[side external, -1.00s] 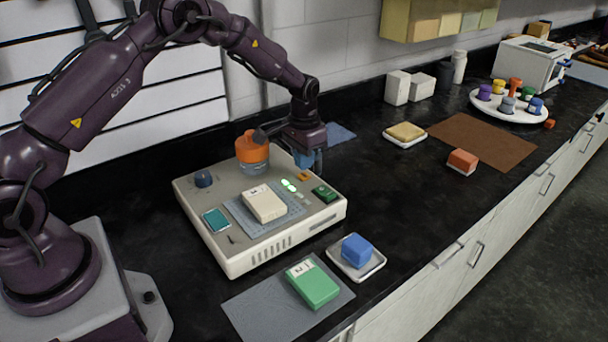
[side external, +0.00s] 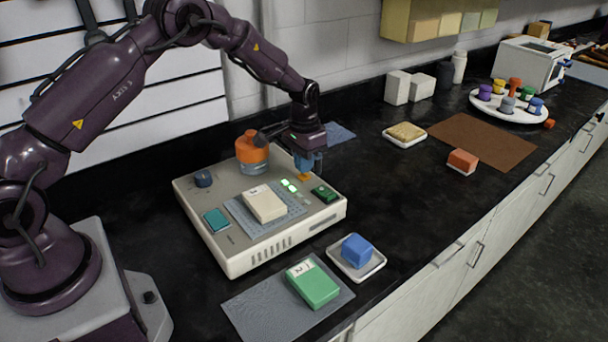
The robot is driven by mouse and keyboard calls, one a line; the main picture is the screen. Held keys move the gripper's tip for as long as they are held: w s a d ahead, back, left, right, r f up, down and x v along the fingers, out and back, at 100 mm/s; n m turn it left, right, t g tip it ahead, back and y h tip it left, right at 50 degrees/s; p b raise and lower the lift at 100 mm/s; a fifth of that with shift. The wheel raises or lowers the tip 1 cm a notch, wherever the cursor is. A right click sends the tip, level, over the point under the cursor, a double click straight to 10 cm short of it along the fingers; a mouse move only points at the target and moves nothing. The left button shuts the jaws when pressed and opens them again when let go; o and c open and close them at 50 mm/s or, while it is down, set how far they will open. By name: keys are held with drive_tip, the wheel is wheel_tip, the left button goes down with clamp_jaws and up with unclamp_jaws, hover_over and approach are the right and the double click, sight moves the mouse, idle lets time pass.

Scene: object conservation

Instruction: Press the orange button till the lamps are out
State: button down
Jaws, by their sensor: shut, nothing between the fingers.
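The orange button (side external: 304,178) is at the back right of the light-grey machine's top, partly hidden by my fingers. My gripper (side external: 307,172) is shut and empty, pointing down with its blue-grey fingertips right over the button. They look very close to it or touching; I cannot tell whether it is pressed down. The lamps (side external: 289,185) form a short row just left of and in front of the button. At least two glow green-white, and the nearer ones look dim.
The machine (side external: 262,257) also carries an orange-topped jar (side external: 252,150), a dark blue knob (side external: 203,178), a cream block (side external: 264,204), a teal pad (side external: 216,220) and a green switch (side external: 325,193). A blue block (side external: 357,250) and green block (side external: 314,284) lie in front.

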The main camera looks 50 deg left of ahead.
sight(303, 176)
drive_tip(key=shift+f, duration=0.9)
idle(0.8)
drive_tip(key=shift+r, duration=3.55)
drive_tip(key=shift+s+f, duration=0.1)
drive_tip(key=shift+f, duration=0.05)
drive_tip(key=s, duration=0.3)
drive_tip(key=shift+s+d+f+n+g, duration=0.1)
drive_tip(key=shift+s+d+n+g, duration=0.05)
drive_tip(key=shift+d+n+g, duration=0.2)
drive_tip(key=s+d+r+t, duration=0.3)
drive_tip(key=s+d+r, duration=0.1)
drive_tip(key=s+r, duration=0.7)
drive_tip(key=s+d+r+t, duration=0.3)
drive_tip(key=s+r, duration=0.7)
drive_tip(key=s, duration=0.5)
drive_tip(key=shift+s+d+r, duration=0.3)
drive_tip(key=shift+d+r, duration=0.05)
drive_tip(key=shift+d, duration=0.4)
